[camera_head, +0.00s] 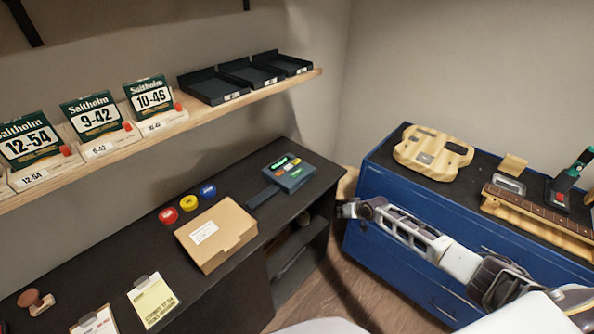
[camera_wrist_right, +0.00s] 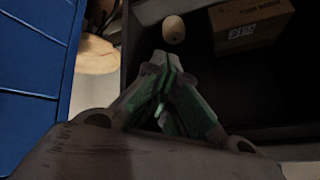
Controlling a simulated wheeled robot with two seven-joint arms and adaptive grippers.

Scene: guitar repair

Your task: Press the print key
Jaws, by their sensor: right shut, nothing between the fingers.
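A small grey-teal device (camera_head: 289,173) with a green display and several coloured keys stands at the far right end of the black bench. Its key labels are too small to read, so I cannot tell which one is the print key. My right gripper (camera_head: 344,211) is beyond the bench's right end, to the right of the device and apart from it, in front of the blue cabinet. In the right wrist view its green-padded fingers (camera_wrist_right: 165,72) are together and empty. The device does not show in that view. My left gripper is out of view.
A cardboard box (camera_head: 215,236) and red, yellow and blue round items (camera_head: 189,203) lie on the bench. The blue cabinet (camera_head: 400,245) carries guitar parts. A wall shelf (camera_head: 215,118) overhangs the bench. The right wrist view shows a dark compartment with a box (camera_wrist_right: 250,22) and a rounded object (camera_wrist_right: 173,29).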

